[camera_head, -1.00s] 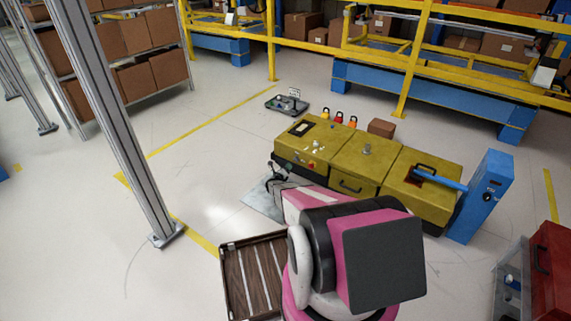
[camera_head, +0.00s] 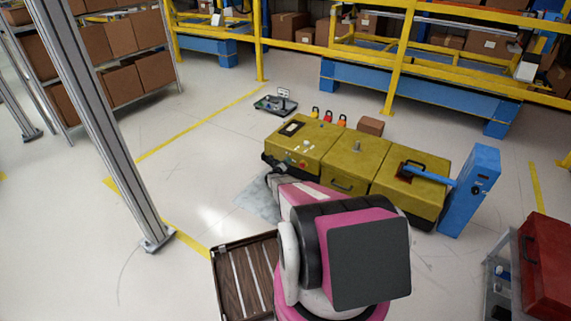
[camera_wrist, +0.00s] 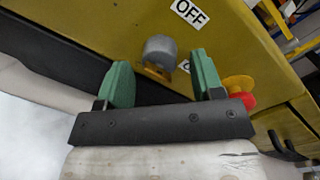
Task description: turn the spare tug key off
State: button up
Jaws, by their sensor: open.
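The yellow tug (camera_head: 345,158) stands on the floor ahead, and my gripper (camera_wrist: 161,62) is at its left end. In the wrist view a grey rounded key knob (camera_wrist: 160,48) with an orange-yellow part below it stands out from the yellow panel. My green fingers are open, one to each side of the knob, with visible gaps; I cannot tell whether either touches. An "OFF" label (camera_wrist: 189,12) is above right of the knob. A second label is mostly hidden behind the right finger. In the head view my fingers are hard to make out against the tug.
A red stop button on a yellow base (camera_wrist: 240,88) sits just right of my right finger. A blue post (camera_head: 470,190) stands at the tug's right end. A brown slatted crate (camera_head: 214,270) and a grey pillar (camera_head: 100,130) are to the left.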

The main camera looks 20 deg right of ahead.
jog(key=shift+w+d, duration=0.25)
jog(key=c, duration=0.9)
